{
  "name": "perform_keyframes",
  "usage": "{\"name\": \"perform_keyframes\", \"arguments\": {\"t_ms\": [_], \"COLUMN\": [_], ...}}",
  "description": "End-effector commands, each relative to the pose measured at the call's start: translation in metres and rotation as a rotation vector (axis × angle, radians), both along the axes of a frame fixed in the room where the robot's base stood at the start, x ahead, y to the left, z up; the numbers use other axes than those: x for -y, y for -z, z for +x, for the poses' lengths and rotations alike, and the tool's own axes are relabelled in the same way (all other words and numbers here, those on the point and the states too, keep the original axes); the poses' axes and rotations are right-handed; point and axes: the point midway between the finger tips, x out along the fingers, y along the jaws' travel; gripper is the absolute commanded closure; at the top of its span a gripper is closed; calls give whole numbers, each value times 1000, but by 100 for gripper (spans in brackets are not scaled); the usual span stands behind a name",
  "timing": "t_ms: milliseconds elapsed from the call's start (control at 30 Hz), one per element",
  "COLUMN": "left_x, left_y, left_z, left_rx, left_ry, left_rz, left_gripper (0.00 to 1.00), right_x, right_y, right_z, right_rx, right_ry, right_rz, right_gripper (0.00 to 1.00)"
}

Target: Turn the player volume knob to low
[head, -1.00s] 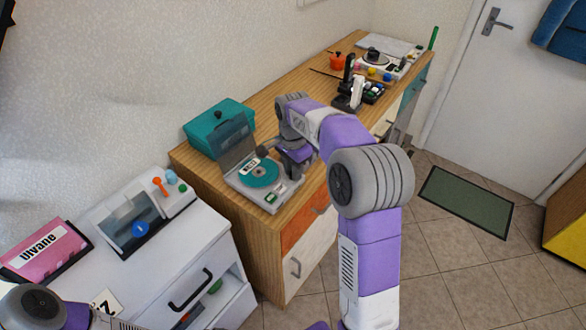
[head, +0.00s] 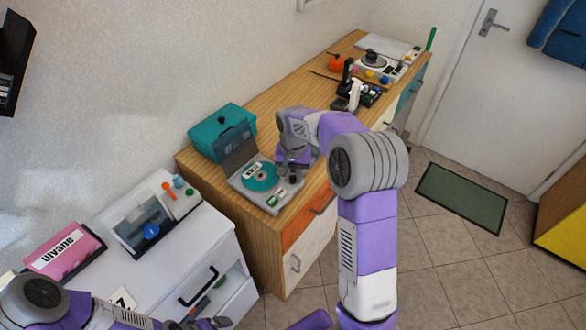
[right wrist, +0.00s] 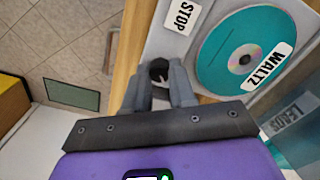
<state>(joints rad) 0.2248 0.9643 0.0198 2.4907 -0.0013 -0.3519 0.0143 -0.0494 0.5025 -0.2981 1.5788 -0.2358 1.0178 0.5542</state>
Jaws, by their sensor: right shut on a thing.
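The player (head: 238,183) is a grey box with a raised dark lid, near the front left of the wooden cabinet. A teal disc (head: 260,177) lies in it; in the right wrist view the disc (right wrist: 222,58) has a WALTZ label, beside a STOP label on the player. My right gripper (head: 291,172) is at the player's right side. In the right wrist view its fingers are shut on a dark round knob (right wrist: 158,68). The knob's pointer and setting cannot be read. My left gripper (head: 215,323) is low at the bottom edge, beside the white cabinet, too small to judge.
A teal box (head: 222,132) stands behind the player. A joystick (head: 347,75) and a second turntable (head: 372,62) are farther along the wooden top. A white cabinet (head: 185,262) with an open drawer is at the left. The floor at the right is clear around a green mat (head: 462,198).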

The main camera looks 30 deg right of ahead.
Motion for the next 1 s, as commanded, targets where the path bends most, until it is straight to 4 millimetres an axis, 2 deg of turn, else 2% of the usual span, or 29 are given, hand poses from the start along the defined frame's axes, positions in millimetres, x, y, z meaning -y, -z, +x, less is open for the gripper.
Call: {"name": "perform_keyframes", "arguments": {"t_ms": [33, 300, 1000], "left_x": [0, 0, 0], "left_y": [-7, -23, -56], "left_z": [0, 0, 0], "left_rx": [0, 0, 0], "left_ry": [0, 0, 0], "left_rz": [0, 0, 0], "left_gripper": [0, 0, 0], "right_x": [0, 0, 0], "right_y": [-3, -3, -2], "right_z": [0, 0, 0], "right_rx": [-2, -1, 0], "right_ry": [-46, -300, -966], "right_rz": [1, 1, 0], "right_gripper": [100, 100, 100]}}
